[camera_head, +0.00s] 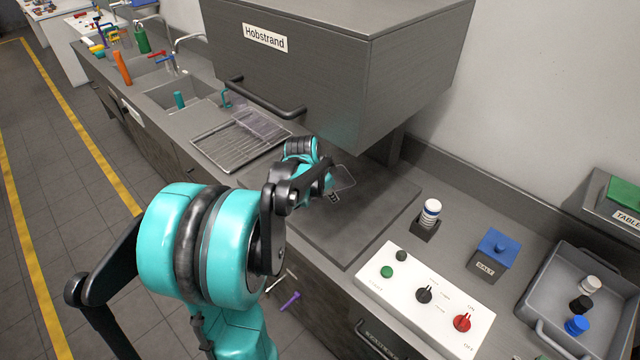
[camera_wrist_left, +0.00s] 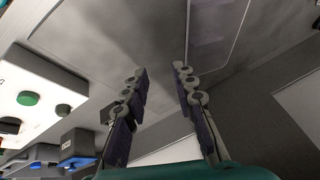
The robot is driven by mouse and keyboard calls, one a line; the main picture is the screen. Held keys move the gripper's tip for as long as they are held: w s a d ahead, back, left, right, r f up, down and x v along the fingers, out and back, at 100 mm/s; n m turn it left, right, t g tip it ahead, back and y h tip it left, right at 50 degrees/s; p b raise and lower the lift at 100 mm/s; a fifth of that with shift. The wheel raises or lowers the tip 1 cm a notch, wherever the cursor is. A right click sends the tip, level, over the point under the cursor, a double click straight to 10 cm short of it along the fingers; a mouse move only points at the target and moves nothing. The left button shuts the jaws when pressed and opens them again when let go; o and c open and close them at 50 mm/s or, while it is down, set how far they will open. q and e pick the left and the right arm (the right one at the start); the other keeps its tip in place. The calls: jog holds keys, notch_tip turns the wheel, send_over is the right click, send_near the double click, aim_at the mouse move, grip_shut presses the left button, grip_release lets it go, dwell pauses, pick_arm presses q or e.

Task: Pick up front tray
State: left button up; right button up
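A clear, thin-edged panel (camera_head: 345,180) shows just beyond my left gripper in the head view; my arm hides part of that area, so I cannot tell whether it belongs to a tray. A similar clear panel (camera_wrist_left: 215,35) shows at the top of the left wrist view. A wire-grid tray (camera_head: 222,152) with a clear sheet over its back part lies on the counter by the sink. My left gripper (camera_head: 333,197) is over the dark counter plate. In the wrist view its fingers (camera_wrist_left: 160,74) are apart with nothing between them. My right gripper is not visible.
A grey hood (camera_head: 345,60) with a bar handle overhangs the counter. A white control panel (camera_head: 420,300) with knobs, a striped bottle (camera_head: 430,212), a blue-topped box (camera_head: 493,248) and a grey bin (camera_head: 535,292) stand to the right. The dark plate (camera_head: 365,220) is mostly bare.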

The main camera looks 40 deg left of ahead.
pick_arm(q)
jog(key=shift+m, duration=0.5)
jog(key=w+a+f, duration=0.1)
jog(key=a+f, duration=0.1)
jog(key=f, duration=0.1)
jog(key=w+a+f, duration=0.1)
jog(key=a+f, duration=0.1)
jog(key=f, duration=0.1)
jog(key=w+a+f+b, duration=0.1)
jog(key=a+f, duration=0.2)
jog(key=shift+w, duration=0.3)
jog(key=shift+w+f, duration=0.25)
jog(key=shift+f, duration=0.15)
jog(key=shift+r, duration=0.1)
grip_shut()
